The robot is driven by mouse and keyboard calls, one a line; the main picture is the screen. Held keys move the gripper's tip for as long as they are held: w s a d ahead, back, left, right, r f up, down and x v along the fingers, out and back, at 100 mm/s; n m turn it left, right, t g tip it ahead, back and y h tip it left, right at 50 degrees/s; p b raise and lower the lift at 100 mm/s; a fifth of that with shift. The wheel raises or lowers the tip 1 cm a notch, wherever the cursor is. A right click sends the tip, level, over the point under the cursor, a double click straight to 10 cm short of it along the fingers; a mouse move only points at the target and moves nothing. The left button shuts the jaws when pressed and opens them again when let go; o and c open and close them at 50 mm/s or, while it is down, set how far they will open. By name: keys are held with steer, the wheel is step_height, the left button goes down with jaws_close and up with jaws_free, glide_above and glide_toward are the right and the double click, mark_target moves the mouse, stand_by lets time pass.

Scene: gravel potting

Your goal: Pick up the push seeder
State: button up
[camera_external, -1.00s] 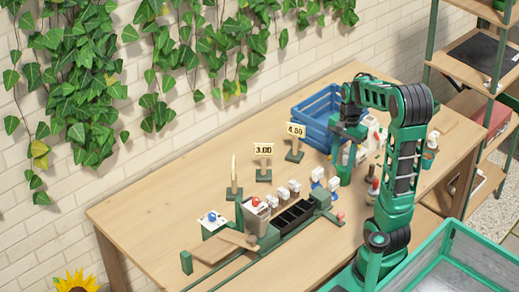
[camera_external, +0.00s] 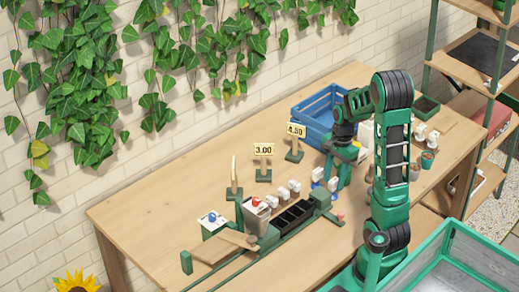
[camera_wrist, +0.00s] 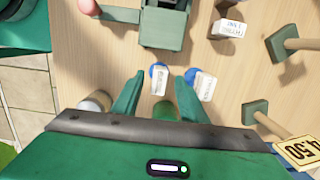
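My gripper (camera_external: 335,180) points down over the table, right of the green rail assembly. In the wrist view my gripper (camera_wrist: 158,80) is open, its two green fingers spread apart. Between and beyond the fingertips is a small blue piece with a white printed label (camera_wrist: 159,80). A similar blue piece with a white label (camera_wrist: 205,85) lies just right of the right finger. A green round object (camera_wrist: 167,111) shows between the finger bases, partly hidden by my gripper body. I cannot tell for certain which of these is the push seeder.
A green rail assembly with dark cells (camera_external: 293,216) stands left of my gripper. A blue crate (camera_external: 318,112) stands behind it. Price signs 3.00 (camera_external: 263,150) and 4.50 (camera_external: 296,131) stand at the back. Small pots (camera_external: 428,158) and a dark tray (camera_external: 426,107) are at right.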

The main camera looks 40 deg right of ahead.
steer(key=shift+a+f, duration=0.1)
steer(key=shift+f, duration=0.85)
jaws_close()
steer(key=shift+r, duration=0.1)
